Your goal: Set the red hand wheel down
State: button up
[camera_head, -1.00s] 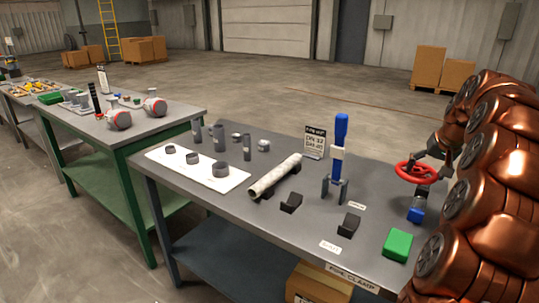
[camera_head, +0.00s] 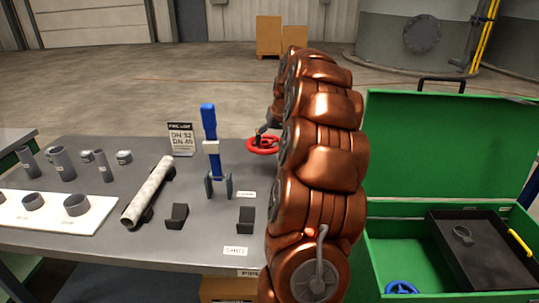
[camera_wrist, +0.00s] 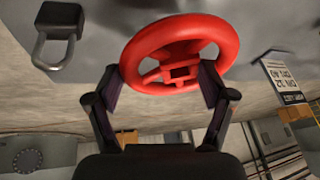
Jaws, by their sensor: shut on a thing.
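The red hand wheel (camera_head: 262,149) shows in the head view beside the far edge of the grey table (camera_head: 110,210), just left of my copper arm. In the wrist view the wheel (camera_wrist: 180,50) fills the upper middle. My gripper (camera_wrist: 165,85) is shut on the red hand wheel, one dark finger at each side of it. In the head view my gripper (camera_head: 264,132) is small and partly hidden by the arm. Whether the wheel touches the table cannot be told.
A blue upright tool (camera_head: 210,140) and a sign card (camera_head: 181,139) stand left of the wheel. A pale pipe (camera_head: 148,190) lies on supports. An open green toolbox (camera_head: 375,250) at right holds a blue hand wheel (camera_head: 401,287). A dark padlock (camera_wrist: 58,25) shows in the wrist view.

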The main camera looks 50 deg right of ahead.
jog(key=shift+f, duration=2.85)
jog(key=shift+f, duration=0.15)
jog(key=o, duration=1.3)
jog(key=v, duration=1.2)
jog(key=shift+b, duration=0.3)
